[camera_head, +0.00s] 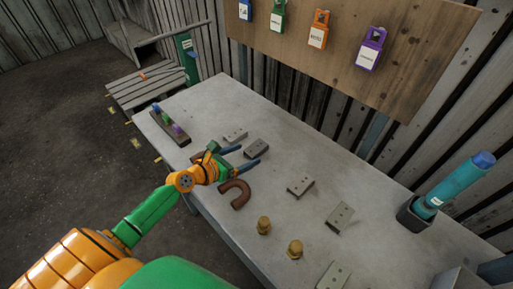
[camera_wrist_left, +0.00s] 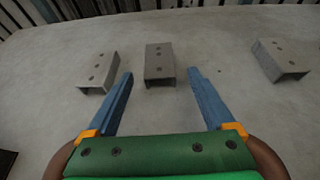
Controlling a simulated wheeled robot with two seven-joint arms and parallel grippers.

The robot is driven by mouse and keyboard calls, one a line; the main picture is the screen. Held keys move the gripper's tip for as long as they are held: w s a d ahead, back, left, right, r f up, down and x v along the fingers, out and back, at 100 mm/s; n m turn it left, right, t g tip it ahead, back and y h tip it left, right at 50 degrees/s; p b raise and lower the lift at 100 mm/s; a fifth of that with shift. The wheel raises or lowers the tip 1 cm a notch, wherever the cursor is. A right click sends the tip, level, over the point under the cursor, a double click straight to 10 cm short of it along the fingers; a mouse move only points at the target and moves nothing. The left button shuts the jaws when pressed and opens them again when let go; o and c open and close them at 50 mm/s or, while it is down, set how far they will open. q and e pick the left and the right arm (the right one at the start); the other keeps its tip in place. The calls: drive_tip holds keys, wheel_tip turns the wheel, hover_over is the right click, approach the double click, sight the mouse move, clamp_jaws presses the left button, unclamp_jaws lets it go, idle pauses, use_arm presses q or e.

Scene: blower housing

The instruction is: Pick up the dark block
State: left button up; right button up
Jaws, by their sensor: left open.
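The dark block (camera_head: 257,148) is a grey, rectangular channel-shaped piece with holes in its top, lying on the workbench. It appears to be the middle, darker block (camera_wrist_left: 159,62) in the left wrist view. My left gripper (camera_head: 250,154) is open and empty, with its blue fingers pointing at this block. In the left wrist view the two fingertips (camera_wrist_left: 160,73) stand apart on either side of the block's near end. I cannot tell how high they are above the bench. My right gripper is not in view.
A lighter block (camera_head: 235,135) lies beside the dark one; another (camera_head: 300,186) lies to the right. Brass fittings (camera_head: 264,225) stand near the front edge. A teal cylinder (camera_head: 447,187) stands in a holder at right.

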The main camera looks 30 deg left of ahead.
sight(256, 150)
use_arm(q)
drive_tip(key=shift+x, duration=1.4)
drive_tip(key=shift+s+a, duration=0.1)
drive_tip(key=shift+s, duration=0.1)
drive_tip(key=c, duration=1)
drive_tip(key=shift+w, duration=0.1)
clamp_jaws()
